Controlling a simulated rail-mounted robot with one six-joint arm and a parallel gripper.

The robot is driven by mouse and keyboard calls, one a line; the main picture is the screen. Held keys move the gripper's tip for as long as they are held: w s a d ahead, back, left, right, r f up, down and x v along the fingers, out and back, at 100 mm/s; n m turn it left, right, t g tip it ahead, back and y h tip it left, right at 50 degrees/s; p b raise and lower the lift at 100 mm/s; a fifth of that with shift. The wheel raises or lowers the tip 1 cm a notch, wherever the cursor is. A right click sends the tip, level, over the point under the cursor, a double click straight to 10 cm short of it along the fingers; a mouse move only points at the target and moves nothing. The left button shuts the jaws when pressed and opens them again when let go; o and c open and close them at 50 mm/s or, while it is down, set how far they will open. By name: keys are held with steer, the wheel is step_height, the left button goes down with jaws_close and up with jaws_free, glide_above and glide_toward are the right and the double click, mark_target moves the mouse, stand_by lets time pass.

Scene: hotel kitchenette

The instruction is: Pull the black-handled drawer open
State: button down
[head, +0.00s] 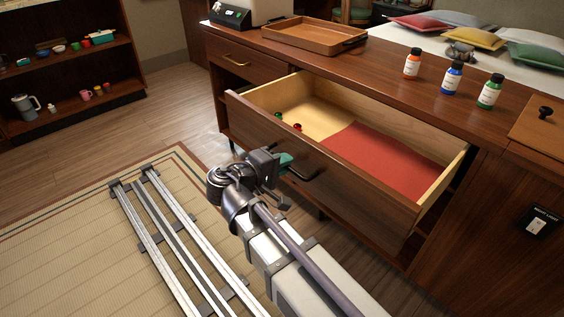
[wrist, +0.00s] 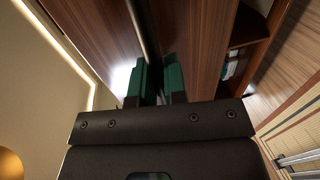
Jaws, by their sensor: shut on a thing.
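The wooden drawer (head: 345,178) stands pulled well out of the counter in the head view. It has a red liner and two small round items, one green and one red, inside. Its black bar handle (head: 314,168) is on the front panel. My gripper (head: 287,163) is at the left part of that handle, with green fingertips. In the wrist view, the gripper (wrist: 160,82) has its green fingers on either side of the dark handle bar (wrist: 143,35), shut on it. The exact contact is partly hidden by the gripper body.
A smaller drawer with a brass handle (head: 237,61) is shut at the left. A brown tray (head: 314,34) and several bottles, including an orange one (head: 412,64), stand on the counter. A shelf (head: 68,62) stands at the far left. Floor rails (head: 170,235) lie on a mat.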

steer(key=c, duration=1.2)
jaws_free()
steer(key=p+v, duration=0.2)
steer(key=v, duration=0.9)
steer(key=shift+d, duration=0.1)
